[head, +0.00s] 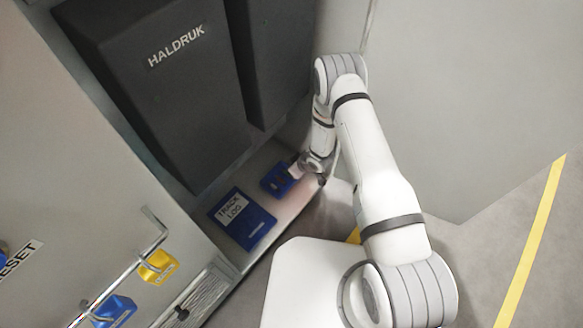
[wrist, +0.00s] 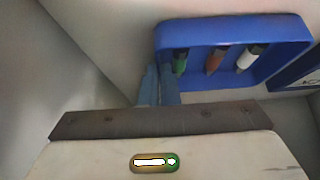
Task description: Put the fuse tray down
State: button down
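The fuse tray (head: 277,180) is a small blue tray on or just over the grey shelf (head: 280,217), below the dark cabinets; I cannot tell if it touches the shelf. In the wrist view the tray (wrist: 235,27) holds a green, a red-brown and a white fuse in a row. My gripper (wrist: 158,80) has its two fingers close together at the tray's left end, seemingly shut on its edge. The exact contact is partly hidden. In the head view my gripper (head: 296,170) reaches the tray from the right.
A blue track log book (head: 242,220) lies on the shelf close to the tray. Dark HALDRUK cabinets (head: 165,90) stand behind. A rail with yellow (head: 157,266) and blue (head: 115,311) padlocks is at lower left. A grey wall (head: 450,90) stands at right.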

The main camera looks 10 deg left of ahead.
jog(key=shift+r, duration=0.1)
jog(key=c, duration=1.7)
grip_release()
jog(key=shift+r, duration=0.15)
jog(key=p+v, duration=0.4)
jog(key=v, duration=0.8)
